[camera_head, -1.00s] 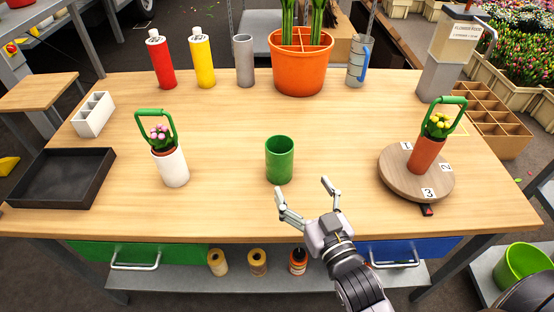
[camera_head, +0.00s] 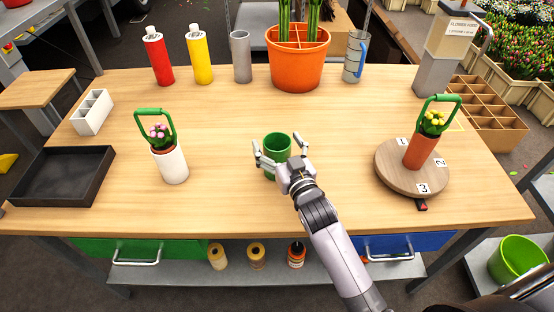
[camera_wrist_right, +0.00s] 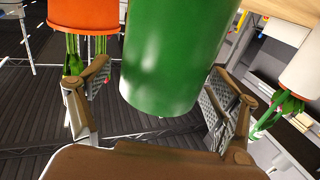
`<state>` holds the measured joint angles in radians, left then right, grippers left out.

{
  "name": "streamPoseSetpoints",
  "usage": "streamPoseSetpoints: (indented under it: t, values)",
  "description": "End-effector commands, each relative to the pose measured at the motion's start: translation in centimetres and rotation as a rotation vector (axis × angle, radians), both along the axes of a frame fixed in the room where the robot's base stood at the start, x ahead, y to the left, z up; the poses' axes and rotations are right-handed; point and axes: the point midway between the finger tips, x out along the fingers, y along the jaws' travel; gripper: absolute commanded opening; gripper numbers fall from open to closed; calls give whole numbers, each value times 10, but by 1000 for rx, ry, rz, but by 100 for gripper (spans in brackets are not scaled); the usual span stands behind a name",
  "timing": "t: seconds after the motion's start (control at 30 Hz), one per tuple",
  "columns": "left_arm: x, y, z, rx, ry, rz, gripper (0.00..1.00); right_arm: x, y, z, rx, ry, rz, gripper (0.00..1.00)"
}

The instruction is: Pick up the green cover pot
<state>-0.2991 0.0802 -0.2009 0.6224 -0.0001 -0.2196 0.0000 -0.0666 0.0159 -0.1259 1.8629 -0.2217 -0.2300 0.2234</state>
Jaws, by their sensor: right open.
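The green cover pot (camera_head: 277,146) stands upright and empty at the middle of the wooden table. Its lower front is hidden behind my right gripper (camera_head: 279,151). The gripper is open, with a finger on either side of the pot. In the right wrist view the green cover pot (camera_wrist_right: 176,60) fills the centre between the two spread fingers of the right gripper (camera_wrist_right: 160,100). A gap shows beside each finger there, so the pot is not clamped. My left gripper is not in view.
A white pot with pink flowers (camera_head: 171,165) stands to the left. A turntable (camera_head: 400,178) bearing a terracotta pot (camera_head: 420,152) stands to the right. A black tray (camera_head: 60,178) lies at far left. Bottles and a large orange pot (camera_head: 297,66) line the back.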

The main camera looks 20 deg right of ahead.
Motion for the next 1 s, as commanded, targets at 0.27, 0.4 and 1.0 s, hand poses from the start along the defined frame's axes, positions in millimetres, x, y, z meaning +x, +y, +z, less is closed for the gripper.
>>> streamPoseSetpoints:
  t: [0.27,0.4,1.0]
  values:
    - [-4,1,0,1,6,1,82,4,1,0,0,0,0,83]
    - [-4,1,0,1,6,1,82,4,1,0,0,0,0,73]
    - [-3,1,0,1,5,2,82,3,1,0,0,0,0,33]
